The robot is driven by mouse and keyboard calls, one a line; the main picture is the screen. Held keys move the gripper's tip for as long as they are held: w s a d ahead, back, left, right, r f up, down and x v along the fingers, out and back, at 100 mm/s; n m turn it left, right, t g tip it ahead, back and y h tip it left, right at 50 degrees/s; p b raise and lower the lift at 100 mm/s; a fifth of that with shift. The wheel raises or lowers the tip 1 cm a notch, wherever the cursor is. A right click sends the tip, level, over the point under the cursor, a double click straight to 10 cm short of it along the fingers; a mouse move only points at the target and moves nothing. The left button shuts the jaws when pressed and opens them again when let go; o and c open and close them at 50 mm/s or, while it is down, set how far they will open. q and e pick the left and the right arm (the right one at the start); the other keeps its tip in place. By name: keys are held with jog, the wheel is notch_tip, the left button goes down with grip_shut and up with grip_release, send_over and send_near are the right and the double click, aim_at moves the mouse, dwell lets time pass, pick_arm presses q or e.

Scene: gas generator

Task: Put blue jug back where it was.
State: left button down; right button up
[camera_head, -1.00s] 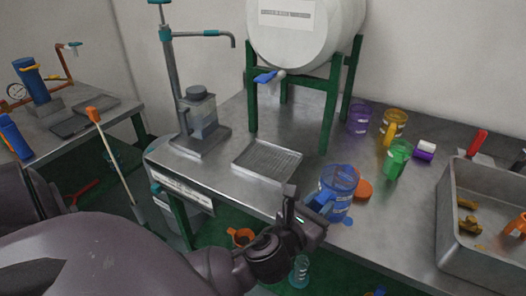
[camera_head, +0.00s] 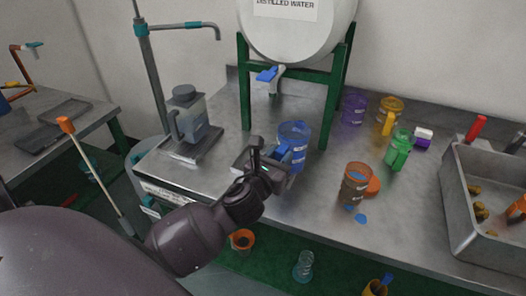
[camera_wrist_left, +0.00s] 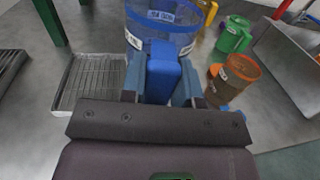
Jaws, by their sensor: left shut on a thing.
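The blue jug (camera_head: 294,143) is a clear jug with a blue rim and blue handle. My left gripper (camera_head: 278,160) is shut on its handle, and the jug stands upright at or just above the steel table, near the drip grate. In the left wrist view the jug (camera_wrist_left: 161,25) is at the top, and the handle is between the fingers of my left gripper (camera_wrist_left: 160,80). Whether its base touches the table cannot be told. My right gripper is not in view.
Purple (camera_head: 353,110), yellow (camera_head: 389,115) and green (camera_head: 398,150) jugs stand behind. A distilled water tank (camera_head: 295,30) on a green stand and a steel sink (camera_head: 480,205) flank them.

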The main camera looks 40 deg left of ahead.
pick_arm(q)
jog(key=w+a+r+n+y, duration=0.2)
jog(key=w+a+r, duration=0.3)
jog(key=a, duration=0.4)
jog(key=shift+g+y, duration=0.3)
jog(key=f+b, duration=0.1)
jog(key=f, duration=0.2)
jog(key=f+b, duration=0.1)
jog(key=f, duration=0.3)
jog(key=w+f, duration=0.1)
jog(key=f, duration=0.2)
jog(key=shift+a+f+b, duration=0.2)
jog(key=shift+f+b, duration=0.05)
jog(key=shift+b, duration=0.15)
jog(key=shift+w+f, duration=0.1)
jog(key=shift+f, duration=0.1)
jog(key=shift+r, duration=0.15)
jog(key=c, duration=0.9)
grip_release()
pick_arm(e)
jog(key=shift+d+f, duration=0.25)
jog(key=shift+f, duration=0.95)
pick_arm(q)
jog(key=shift+o, duration=0.2)
